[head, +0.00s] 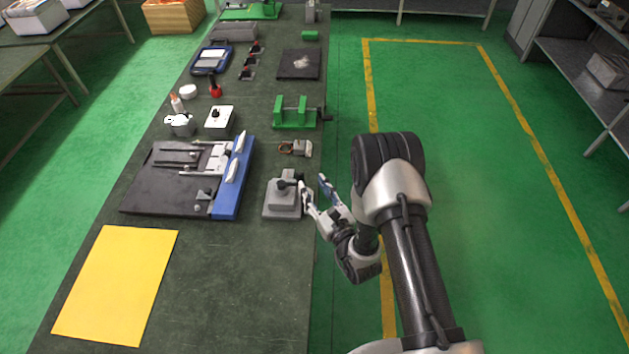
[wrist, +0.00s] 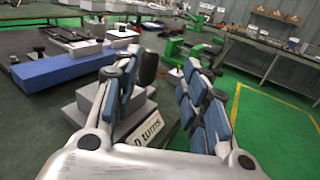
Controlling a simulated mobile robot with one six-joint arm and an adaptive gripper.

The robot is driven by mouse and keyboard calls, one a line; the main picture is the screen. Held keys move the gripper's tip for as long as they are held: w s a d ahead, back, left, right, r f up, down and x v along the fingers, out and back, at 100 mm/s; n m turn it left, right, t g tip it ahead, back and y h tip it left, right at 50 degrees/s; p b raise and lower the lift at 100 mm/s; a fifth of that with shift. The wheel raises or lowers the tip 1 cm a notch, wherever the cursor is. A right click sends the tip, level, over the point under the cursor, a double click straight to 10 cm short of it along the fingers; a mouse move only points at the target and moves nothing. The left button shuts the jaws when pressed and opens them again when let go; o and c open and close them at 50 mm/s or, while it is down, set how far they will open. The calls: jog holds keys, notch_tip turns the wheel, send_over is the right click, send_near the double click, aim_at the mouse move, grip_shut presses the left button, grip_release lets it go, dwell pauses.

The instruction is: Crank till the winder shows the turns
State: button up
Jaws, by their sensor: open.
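A grey stepped block (head: 282,206) stands at the table's right edge, with a black knob (head: 283,184) on its upper part. In the wrist view the grey block (wrist: 84,112) is partly behind my fingers, and a white plate (wrist: 147,130) on it reads "turns"; the figure before that word is partly covered. A dark rounded part (wrist: 148,68) shows between the fingers. My gripper (head: 313,186) is open just right of the block, its left finger close against the block's side; I cannot tell whether it touches. The wrist view shows nothing gripped between the fingers (wrist: 163,85).
A green stand with a crank (head: 296,113) and a small grey part with a copper-coloured loop (head: 300,149) lie beyond. A black board with a blue bar (head: 232,178) is to the left, a yellow sheet (head: 115,285) nearer.

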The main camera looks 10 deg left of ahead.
jog(key=v, duration=0.3)
jog(key=d+v, duration=0.1)
jog(key=shift+d+r, duration=0.15)
jog(key=shift+d, duration=0.05)
jog(key=shift+c, duration=0.5)
